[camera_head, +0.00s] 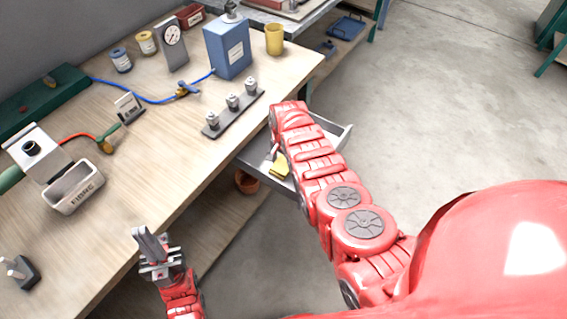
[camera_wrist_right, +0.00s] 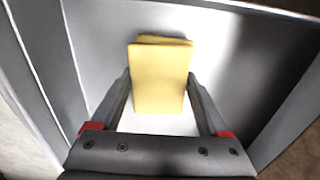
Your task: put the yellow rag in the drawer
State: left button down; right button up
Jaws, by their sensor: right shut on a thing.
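The yellow rag (camera_wrist_right: 160,78) is a folded block between the two fingers of my right gripper (camera_wrist_right: 160,98) in the right wrist view. In the head view the rag (camera_head: 280,167) shows beside my right arm, over the open grey drawer (camera_head: 338,132). My right gripper (camera_head: 274,153) is shut on the rag and mostly hidden by its arm. The drawer's pale floor (camera_wrist_right: 95,30) and walls surround the rag in the wrist view; I cannot tell whether the rag touches the floor. My left gripper (camera_head: 152,240) is empty near the table's front edge; its finger gap is unclear.
A brown pot (camera_head: 246,182) stands below the drawer.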

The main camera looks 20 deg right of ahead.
aim_at(284, 163)
jog(key=shift+f, duration=0.2)
jog(key=o, duration=1.2)
jog(key=shift+w+r, duration=0.15)
jog(key=shift+r, duration=0.5)
notch_tip(284, 163, up, 3)
jog(key=shift+f+p, duration=0.2)
jog(key=shift+p, duration=0.5)
notch_tip(284, 163, up, 9)
jog(key=shift+f+b, duration=0.2)
jog(key=shift+b, duration=1)
